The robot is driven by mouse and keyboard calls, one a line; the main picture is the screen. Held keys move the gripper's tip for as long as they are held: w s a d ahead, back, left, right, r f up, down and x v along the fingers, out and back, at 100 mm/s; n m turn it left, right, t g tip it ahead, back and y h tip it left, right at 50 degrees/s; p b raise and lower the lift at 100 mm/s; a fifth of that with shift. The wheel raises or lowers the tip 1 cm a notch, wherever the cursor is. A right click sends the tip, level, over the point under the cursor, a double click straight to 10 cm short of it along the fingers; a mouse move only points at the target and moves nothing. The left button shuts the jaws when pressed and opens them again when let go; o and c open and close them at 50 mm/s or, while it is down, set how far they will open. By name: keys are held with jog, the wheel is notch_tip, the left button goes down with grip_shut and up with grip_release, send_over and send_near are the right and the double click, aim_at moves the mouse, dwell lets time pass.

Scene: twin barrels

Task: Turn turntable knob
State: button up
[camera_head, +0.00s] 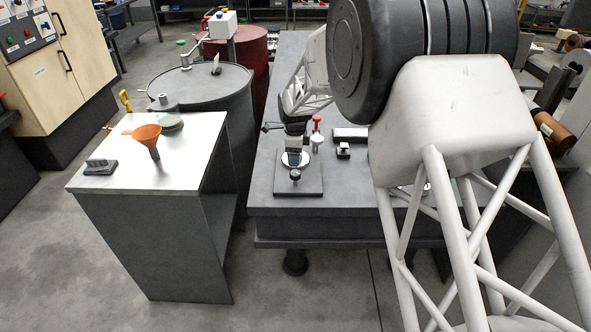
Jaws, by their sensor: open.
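A small turntable device stands on a dark square base plate (312,186) near the front edge of the dark grey bench. A pale round disc (304,159) shows on it, with a small dark knob (295,175) on its front side. My gripper (294,157) hangs down over the disc, just behind the knob in this view. Its jaws are open. The fingers cover part of the disc, and I cannot tell whether they touch anything.
A red-topped fitting (317,130) and a small block (343,150) stand close to the right of my gripper. My own large arm link covers the bench's right side. At left, a metal-topped table (100,152) holds an orange funnel (147,135). Two barrels, grey (226,88) and red (255,45), stand behind.

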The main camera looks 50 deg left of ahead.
aim_at(296, 173)
jog(key=n, duration=0.3)
jog(key=shift+n, duration=0.4)
jog(key=n, duration=2.6)
jog(key=shift+d+f+n, duration=0.1)
jog(key=shift+n, duration=0.3)
jog(key=shift+f, duration=0.1)
jog(key=shift+f, duration=3.8)
